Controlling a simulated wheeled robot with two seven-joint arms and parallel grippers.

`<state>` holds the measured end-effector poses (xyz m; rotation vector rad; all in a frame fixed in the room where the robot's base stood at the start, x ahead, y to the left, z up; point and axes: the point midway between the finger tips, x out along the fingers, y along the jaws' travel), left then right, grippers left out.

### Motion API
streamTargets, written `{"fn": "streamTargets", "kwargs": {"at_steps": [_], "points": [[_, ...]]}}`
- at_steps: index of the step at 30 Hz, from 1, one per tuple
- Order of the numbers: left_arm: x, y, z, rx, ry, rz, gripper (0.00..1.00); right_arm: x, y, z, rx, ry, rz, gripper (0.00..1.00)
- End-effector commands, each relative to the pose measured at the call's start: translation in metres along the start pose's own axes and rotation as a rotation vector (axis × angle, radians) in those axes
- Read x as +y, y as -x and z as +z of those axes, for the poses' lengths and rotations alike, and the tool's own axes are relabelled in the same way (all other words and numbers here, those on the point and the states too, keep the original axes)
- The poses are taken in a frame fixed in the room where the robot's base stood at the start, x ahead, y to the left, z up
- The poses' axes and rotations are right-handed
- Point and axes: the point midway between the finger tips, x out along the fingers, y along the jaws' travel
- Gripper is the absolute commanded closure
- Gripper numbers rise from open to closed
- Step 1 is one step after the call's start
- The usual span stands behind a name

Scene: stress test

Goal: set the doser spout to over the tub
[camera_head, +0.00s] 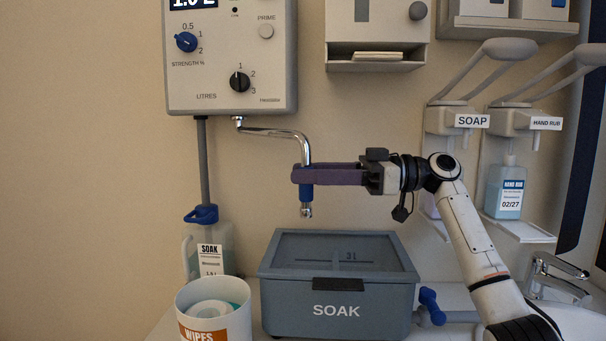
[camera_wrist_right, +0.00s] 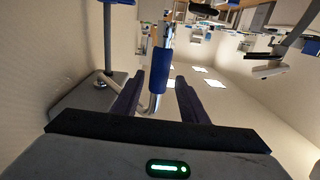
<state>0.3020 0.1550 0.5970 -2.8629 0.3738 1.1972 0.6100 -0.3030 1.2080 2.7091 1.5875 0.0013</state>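The doser (camera_head: 232,60) is a grey wall box with dials. Its chrome spout (camera_head: 275,132) runs right and bends down, with a blue sleeve (camera_head: 307,193) near its end. In the picture the outlet is above the left back part of the grey SOAK tub (camera_head: 338,311); the depth between them is unclear. My right gripper (camera_head: 300,174) reaches in from the right at sleeve height. In the right wrist view, its fingers (camera_wrist_right: 158,92) stand apart with the blue sleeve (camera_wrist_right: 159,72) between them, nearer the left finger. Contact is unclear. My left gripper is out of view.
A white WIPES tub (camera_head: 214,318) stands at the front left, near a SOAK bottle (camera_head: 208,250). A blue-handled tap (camera_head: 431,306) is right of the tub. SOAP and HAND RUB dispensers (camera_head: 508,122) and a chrome faucet (camera_head: 553,279) are farther right.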

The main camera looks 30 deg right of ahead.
Motion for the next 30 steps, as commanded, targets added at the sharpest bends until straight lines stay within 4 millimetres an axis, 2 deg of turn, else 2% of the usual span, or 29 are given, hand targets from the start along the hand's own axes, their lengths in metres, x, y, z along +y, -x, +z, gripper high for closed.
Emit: {"fn": "streamTargets", "kwargs": {"at_steps": [6,12,17,24,26,30], "points": [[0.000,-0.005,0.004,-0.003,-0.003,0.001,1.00,0.001,0.046,0.001,0.001,-0.001,0.004,0.61],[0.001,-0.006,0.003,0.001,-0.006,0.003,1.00,0.000,0.077,0.000,0.001,-0.001,0.002,0.61],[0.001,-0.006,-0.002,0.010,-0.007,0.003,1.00,0.000,0.087,0.000,0.002,0.000,-0.001,0.61],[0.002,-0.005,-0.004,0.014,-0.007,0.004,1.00,0.000,0.088,0.000,0.001,0.000,-0.001,0.61],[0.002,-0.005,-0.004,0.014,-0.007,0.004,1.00,0.000,0.088,0.000,0.000,0.000,0.000,0.67],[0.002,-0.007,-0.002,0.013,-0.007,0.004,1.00,0.001,0.091,0.002,-0.052,0.036,0.053,0.91]]}}
